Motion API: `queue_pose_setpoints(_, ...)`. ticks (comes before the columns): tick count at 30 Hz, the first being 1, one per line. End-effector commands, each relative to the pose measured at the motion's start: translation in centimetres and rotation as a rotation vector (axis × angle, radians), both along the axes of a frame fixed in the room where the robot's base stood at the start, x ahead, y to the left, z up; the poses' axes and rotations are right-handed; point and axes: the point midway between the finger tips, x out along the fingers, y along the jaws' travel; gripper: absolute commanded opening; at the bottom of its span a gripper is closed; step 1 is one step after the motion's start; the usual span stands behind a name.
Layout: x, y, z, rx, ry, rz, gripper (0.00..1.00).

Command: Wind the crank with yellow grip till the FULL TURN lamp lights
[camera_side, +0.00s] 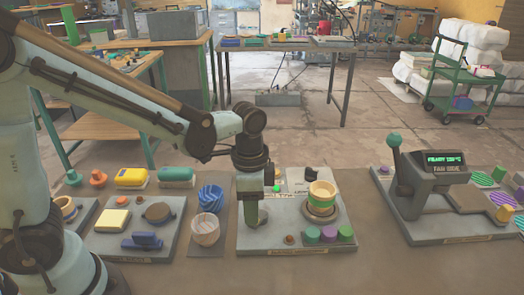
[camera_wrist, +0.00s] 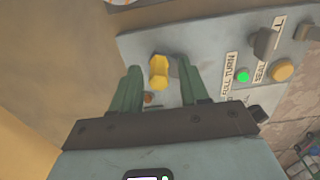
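The yellow grip (camera_wrist: 158,72) of the crank stands on the grey plate press base in the wrist view. My gripper (camera_wrist: 158,64) is open, with one green finger on each side of the grip and a visible gap to both. In the side view my gripper (camera_side: 252,216) points down over the left part of the press base (camera_side: 285,246), and the crank is hidden there. The FULL TURN lamp (camera_wrist: 243,77) is lit green. A lit green lamp also shows in the side view (camera_side: 277,188).
A gold and green cup-like part (camera_side: 322,195) stands on the press base right of my gripper. A blue ribbed piece (camera_side: 210,198) and a bowl (camera_side: 205,229) stand left. A lever device (camera_side: 425,190) stands right.

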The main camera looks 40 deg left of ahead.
Motion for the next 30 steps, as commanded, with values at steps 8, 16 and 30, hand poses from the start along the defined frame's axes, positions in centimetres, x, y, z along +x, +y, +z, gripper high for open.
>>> queue_pose_setpoints(8, 0.0, 0.1, 2.0, 0.002, -0.001, 0.003, 0.45)
queue_pose_setpoints(16, 0.0, 0.1, 4.0, 0.003, 0.000, 0.004, 0.45)
queue_pose_setpoints(30, 0.0, 0.2, 5.4, 0.003, 0.000, 0.004, 0.45)
